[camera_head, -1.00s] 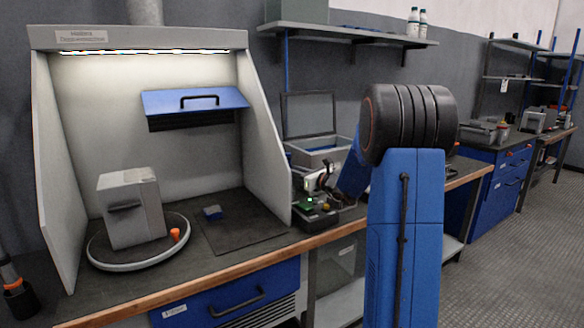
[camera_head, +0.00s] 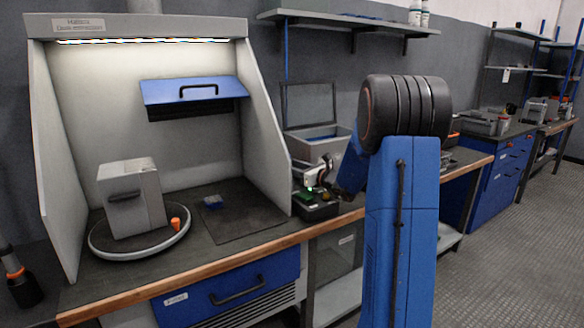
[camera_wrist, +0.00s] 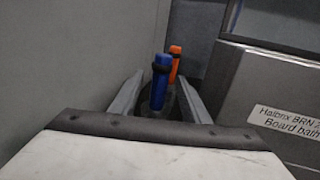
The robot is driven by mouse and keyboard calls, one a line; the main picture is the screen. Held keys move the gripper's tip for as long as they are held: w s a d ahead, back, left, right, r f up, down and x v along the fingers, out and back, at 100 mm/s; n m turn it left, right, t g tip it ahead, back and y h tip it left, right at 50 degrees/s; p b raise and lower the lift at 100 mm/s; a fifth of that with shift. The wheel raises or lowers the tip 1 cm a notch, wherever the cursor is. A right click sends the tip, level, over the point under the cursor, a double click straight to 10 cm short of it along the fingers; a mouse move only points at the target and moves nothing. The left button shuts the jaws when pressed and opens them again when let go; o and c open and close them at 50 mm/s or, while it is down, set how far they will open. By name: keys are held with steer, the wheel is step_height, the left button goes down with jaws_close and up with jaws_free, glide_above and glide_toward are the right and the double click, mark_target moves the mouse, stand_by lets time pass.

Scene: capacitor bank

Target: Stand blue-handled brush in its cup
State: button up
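The blue-handled brush (camera_wrist: 160,80) stands roughly upright in the wrist view, between the two fingers of my gripper (camera_wrist: 161,76). The fingers are apart, with dark gaps visible beside the blue handle. An orange-handled tool (camera_wrist: 175,62) stands just behind it. The lower ends of both are in shadow, and I cannot tell clearly whether a cup holds them. In the head view my gripper (camera_head: 317,186) is small, beside the right wall of the hood, partly hidden by my arm. The brush cannot be made out there.
A grey bath labelled "Board bath" (camera_wrist: 288,128) is close on the right in the wrist view; a pale wall (camera_wrist: 70,60) is on the left.

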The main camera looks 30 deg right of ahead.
steer(key=v, duration=1.7)
steer(key=shift+s+d, duration=0.1)
steer(key=shift+s, duration=0.1)
stand_by(0.6)
